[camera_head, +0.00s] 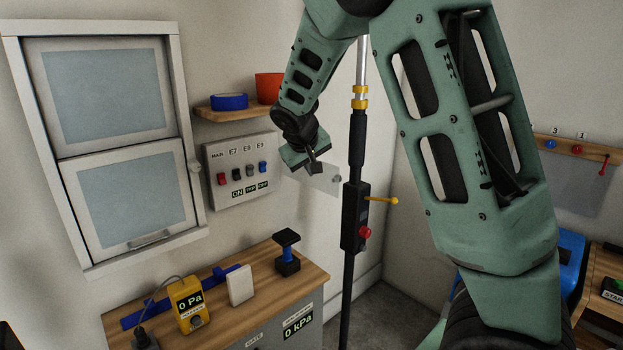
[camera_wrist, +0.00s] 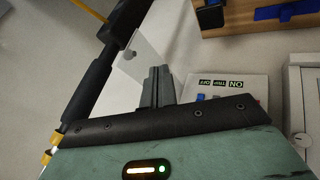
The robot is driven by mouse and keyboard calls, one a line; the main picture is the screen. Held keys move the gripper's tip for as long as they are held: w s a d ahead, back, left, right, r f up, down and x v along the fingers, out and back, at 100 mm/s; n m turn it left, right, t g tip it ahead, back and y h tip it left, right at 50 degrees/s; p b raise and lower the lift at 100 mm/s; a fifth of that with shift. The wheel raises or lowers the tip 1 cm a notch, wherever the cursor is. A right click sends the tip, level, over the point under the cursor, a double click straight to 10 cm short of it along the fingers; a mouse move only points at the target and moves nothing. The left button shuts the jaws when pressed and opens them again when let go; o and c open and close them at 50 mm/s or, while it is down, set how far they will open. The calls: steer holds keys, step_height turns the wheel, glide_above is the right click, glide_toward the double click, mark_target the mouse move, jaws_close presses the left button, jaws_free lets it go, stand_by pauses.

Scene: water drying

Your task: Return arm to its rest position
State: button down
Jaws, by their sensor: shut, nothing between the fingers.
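My gripper (camera_head: 313,168) is at the end of my green arm in the head view, in mid-air just right of the switch panel. Its fingers also show in the wrist view (camera_wrist: 158,84), closed together with nothing between them. The grey switch panel (camera_head: 218,160) is on the wall, with a row of coloured switches and small labels below them. A clear flat plate (camera_head: 322,178) stands behind the fingers, beside the black pole; I cannot tell whether they touch it. My upper arm fills the right of the head view and hides part of the room.
A black pole (camera_head: 352,150) with a red button and yellow lever stands right of my gripper. Below is a wooden-topped cabinet (camera_head: 262,262) with a yellow gauge (camera_head: 187,300) and a black-topped plunger (camera_head: 287,255). A shelf (camera_head: 235,112) holds a blue roll and an orange pot. A framed window (camera_head: 115,140) is at left.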

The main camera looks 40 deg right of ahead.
steer(key=shift+s+a+r, duration=0.15)
steer(key=shift+r, duration=0.1)
steer(key=s+a+f+n+g+y, duration=0.15)
steer(key=s+a, duration=0.25)
steer(key=a, duration=0.4)
steer(key=s+a+f+n+y, duration=0.2)
steer(key=s+a, duration=0.2)
steer(key=a, duration=0.4)
steer(key=s+a+f+n+y, duration=0.1)
steer(key=s+a+y, duration=0.1)
steer(key=s+a, duration=0.5)
steer(key=s+a+f+n+g, duration=0.1)
steer(key=s+a+n, duration=0.1)
steer(key=s+a, duration=0.4)
steer(key=s+a+f+n+g+y, duration=0.1)
steer(key=s+a+n, duration=0.2)
steer(key=s+a, duration=0.3)
steer(key=s, duration=0.5)
steer(key=shift+s+f+g, duration=0.25)
steer(key=shift+s+g, duration=0.1)
steer(key=shift+s, duration=0.05)
